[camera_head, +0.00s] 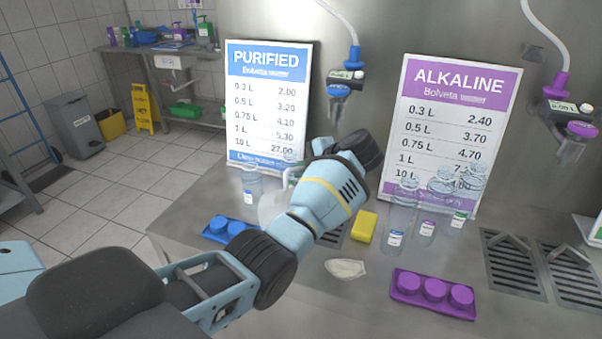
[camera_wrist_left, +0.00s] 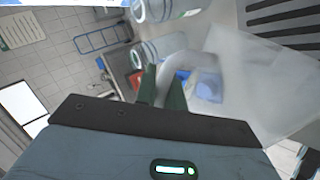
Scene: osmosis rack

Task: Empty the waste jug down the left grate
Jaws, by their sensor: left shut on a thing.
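The translucent whitish waste jug (camera_head: 272,207) shows partly behind my left arm in the head view, above the counter near the blue tray. In the left wrist view the jug (camera_wrist_left: 245,75) fills the right side, with its handle at the fingers. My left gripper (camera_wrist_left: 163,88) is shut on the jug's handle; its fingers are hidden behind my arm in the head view. The left grate (camera_head: 334,238) is mostly covered by my arm, with a corner showing beside the yellow sponge. Dark grate slots (camera_wrist_left: 285,20) also show at the wrist view's upper right. Liquid inside is unclear.
A yellow sponge (camera_head: 365,226), a white cloth (camera_head: 346,268) and a purple tray (camera_head: 432,293) lie on the counter. Clear bottles (camera_head: 402,222) stand before the ALKALINE sign (camera_head: 455,120). A blue tray (camera_head: 220,229) is left of the jug. More grates (camera_head: 512,268) lie right.

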